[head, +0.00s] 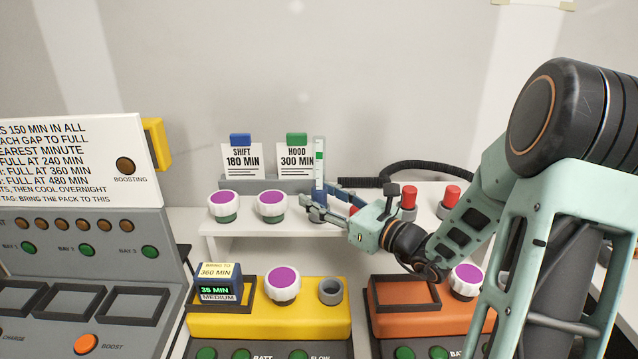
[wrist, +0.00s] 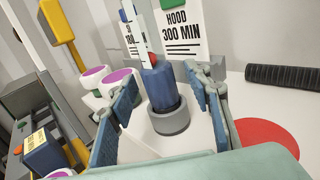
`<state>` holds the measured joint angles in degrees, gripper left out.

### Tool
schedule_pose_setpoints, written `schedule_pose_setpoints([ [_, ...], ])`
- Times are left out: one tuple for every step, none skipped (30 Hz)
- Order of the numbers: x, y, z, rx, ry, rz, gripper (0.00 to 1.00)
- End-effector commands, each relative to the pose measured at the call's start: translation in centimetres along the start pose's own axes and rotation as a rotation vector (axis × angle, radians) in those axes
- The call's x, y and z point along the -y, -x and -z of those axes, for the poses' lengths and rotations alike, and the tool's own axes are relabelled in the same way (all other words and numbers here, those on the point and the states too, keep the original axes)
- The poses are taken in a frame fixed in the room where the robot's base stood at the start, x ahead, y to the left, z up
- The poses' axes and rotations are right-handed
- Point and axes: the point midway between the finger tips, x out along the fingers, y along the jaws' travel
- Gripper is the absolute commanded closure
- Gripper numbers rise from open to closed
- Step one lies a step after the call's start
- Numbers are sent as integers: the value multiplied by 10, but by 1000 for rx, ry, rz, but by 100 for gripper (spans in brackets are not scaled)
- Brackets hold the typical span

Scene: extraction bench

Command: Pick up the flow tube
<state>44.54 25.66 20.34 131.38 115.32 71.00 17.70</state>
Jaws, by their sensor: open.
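The flow tube stands upright on the raised white shelf, with a clear scaled upper part (head: 319,155) holding a green mark and a blue lower body (wrist: 160,88). Its foot sits in a grey ring holder (wrist: 171,121). My gripper (head: 322,205) is open at the tube's lower part. In the wrist view my gripper (wrist: 165,92) has one blue-padded finger on each side of the blue body, with visible gaps. In the head view the fingers partly hide the tube's lower end.
Signs reading SHIFT 180 MIN (head: 242,161) and HOOD 300 MIN (head: 297,160) stand behind. Purple-topped white knobs (head: 272,204) are left of the tube; red-topped posts (head: 409,197) are to its right. A yellow station (head: 265,320) with an empty grey socket (head: 331,291) is below.

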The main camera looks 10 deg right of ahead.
Motion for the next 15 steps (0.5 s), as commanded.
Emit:
schedule_pose_setpoints([
  [-1,-4,0,1,0,-1,54],
  [0,-6,0,0,0,0,54],
  [0,-7,0,0,-1,0,54],
  [0,-7,0,0,0,1,54],
  [0,-7,0,0,0,1,54],
  [0,-7,0,0,0,1,54],
  [0,-7,0,-1,0,1,54],
  [0,-7,0,0,0,1,54],
  [0,-7,0,0,0,1,56],
  [0,-7,0,0,0,1,59],
  [0,-6,0,0,0,1,62],
  [0,-6,0,0,0,1,67],
  [0,-6,0,0,0,0,70],
  [0,-6,0,0,0,1,73],
  [0,-6,0,0,0,0,78],
])
